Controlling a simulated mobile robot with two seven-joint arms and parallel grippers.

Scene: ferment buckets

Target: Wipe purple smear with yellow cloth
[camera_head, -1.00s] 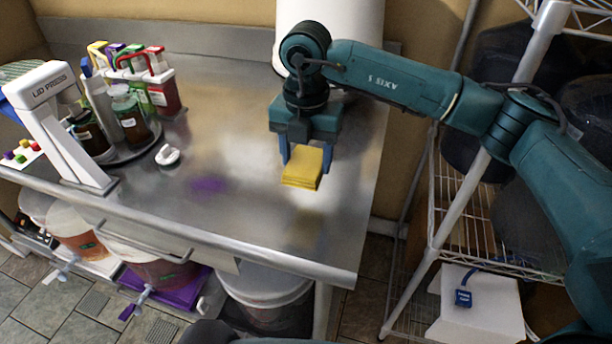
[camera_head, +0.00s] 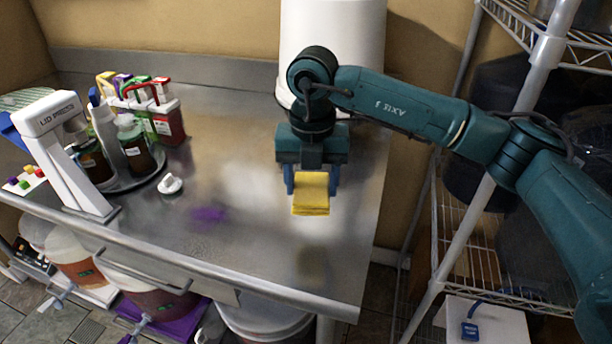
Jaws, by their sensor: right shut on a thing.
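The purple smear (camera_head: 209,214) lies on the steel bench top, left of centre and near the front. My right gripper (camera_head: 311,186) is shut on the folded yellow cloth (camera_head: 311,197). The cloth hangs between its blue fingers, to the right of the smear and apart from it. A faint yellow reflection shows on the steel below the cloth, which appears to be above the surface. My left gripper is not in view.
The steel bench (camera_head: 240,165) is clear around the smear. A small white object (camera_head: 170,184) sits left of the smear. The white lid press (camera_head: 62,150), a round tray of bottles (camera_head: 128,180) and a caddy (camera_head: 168,122) stand at the left. A white cylinder (camera_head: 345,45) stands behind my gripper.

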